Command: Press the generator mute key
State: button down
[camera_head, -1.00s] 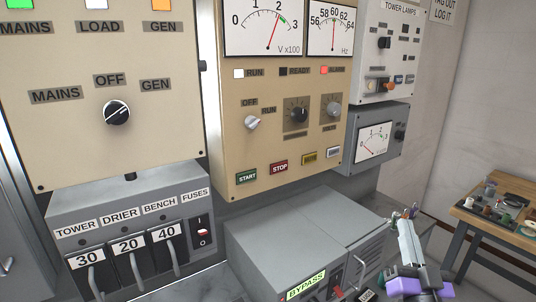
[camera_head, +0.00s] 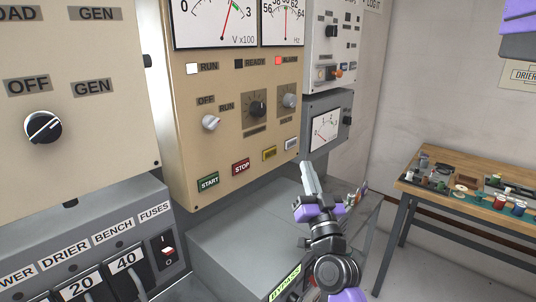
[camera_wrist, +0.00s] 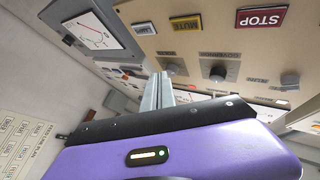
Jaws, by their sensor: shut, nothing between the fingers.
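The yellow generator mute key (camera_head: 269,154) is in the bottom row of the beige generator panel (camera_head: 185,120), between the red STOP key (camera_head: 241,167) and a pale key (camera_head: 291,144). In the wrist view, the mute key (camera_wrist: 186,23) reads upside down near the top. My gripper (camera_head: 308,166) is shut and empty, its long grey fingers pointing up, right of and below the mute key in the head view. In the wrist view, my gripper (camera_wrist: 158,82) appears below the key. The fingers look apart from the key.
A green START key (camera_head: 208,182) is at the row's left end. Knobs and gauges sit above the keys. A grey cabinet (camera_head: 235,235) projects below the panel. A grey meter box (camera_head: 317,116) is to the right. A wooden bench (camera_head: 410,182) with small parts stands further right.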

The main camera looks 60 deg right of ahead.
jog(key=p, duration=0.3)
send_near(275, 147)
jog(key=shift+s+r+x, duration=0.1)
jog(key=shift+s+x, duration=0.05)
jog(key=shift+x, duration=1)
jog(key=shift+s+r+x, duration=0.15)
jog(key=shift+s+x, duration=0.05)
jog(key=shift+x, duration=0.95)
jog(key=shift+w+d, duration=0.1)
jog(key=shift+w+d+p, duration=0.1)
jog(key=shift+w+p, duration=0.2)
jog(key=shift+w+d, duration=0.1)
jog(key=shift+w, duration=0.25)
dwell(0.6)
jog(key=shift+s+f, duration=0.1)
jog(key=shift+s, duration=0.05)
dwell(0.3)
jog(key=shift+s, duration=0.6)
